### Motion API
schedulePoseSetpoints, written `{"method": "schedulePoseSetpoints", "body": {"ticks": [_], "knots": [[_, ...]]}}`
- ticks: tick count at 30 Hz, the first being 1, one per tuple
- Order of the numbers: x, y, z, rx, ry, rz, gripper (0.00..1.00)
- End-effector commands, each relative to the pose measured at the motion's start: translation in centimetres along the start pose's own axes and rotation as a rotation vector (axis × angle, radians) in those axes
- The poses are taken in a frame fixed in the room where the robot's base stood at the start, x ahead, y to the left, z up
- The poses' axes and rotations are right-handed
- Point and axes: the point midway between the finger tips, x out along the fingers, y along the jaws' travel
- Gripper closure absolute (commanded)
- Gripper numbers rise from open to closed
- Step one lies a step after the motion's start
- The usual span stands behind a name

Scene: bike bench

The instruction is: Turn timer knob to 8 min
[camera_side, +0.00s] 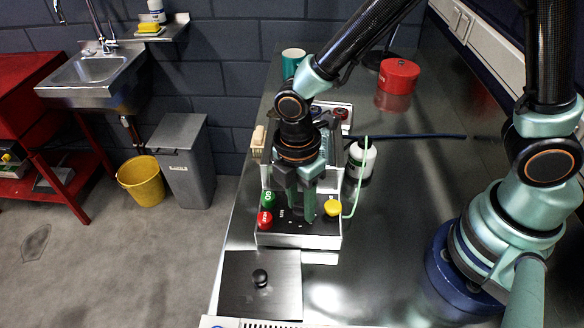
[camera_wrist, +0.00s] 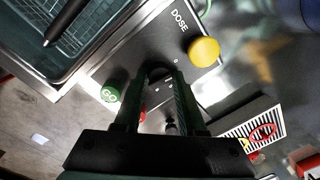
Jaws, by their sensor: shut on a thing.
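The timer knob (camera_wrist: 158,72) is dark and round, on the sloped control panel (camera_wrist: 125,65) in the wrist view. My gripper (camera_wrist: 160,78) is over the panel with its two fingers on either side of the knob, shut on it. In the side view my gripper (camera_side: 298,215) points straight down at the panel, and its fingers hide the knob. A green GO button (camera_side: 268,199) and a red button (camera_side: 265,219) are left of the fingers, and a yellow button (camera_side: 332,208) is to the right. The time marks are too small to read.
A white bottle (camera_side: 361,160) with a pale green hose stands right of the machine. A wire basket (camera_wrist: 40,25) sits in the tank behind the panel. The steel bench to the right is mostly clear.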

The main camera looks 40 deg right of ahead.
Motion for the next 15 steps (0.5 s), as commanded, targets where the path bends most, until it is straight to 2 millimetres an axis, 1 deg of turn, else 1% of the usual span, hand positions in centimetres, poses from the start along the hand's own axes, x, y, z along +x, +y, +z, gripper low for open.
{"method": "schedulePoseSetpoints", "body": {"ticks": [15], "knots": [[-0.08, 0.27, 0.07, 0.48, 0.022, 0.022, 1.0]]}}
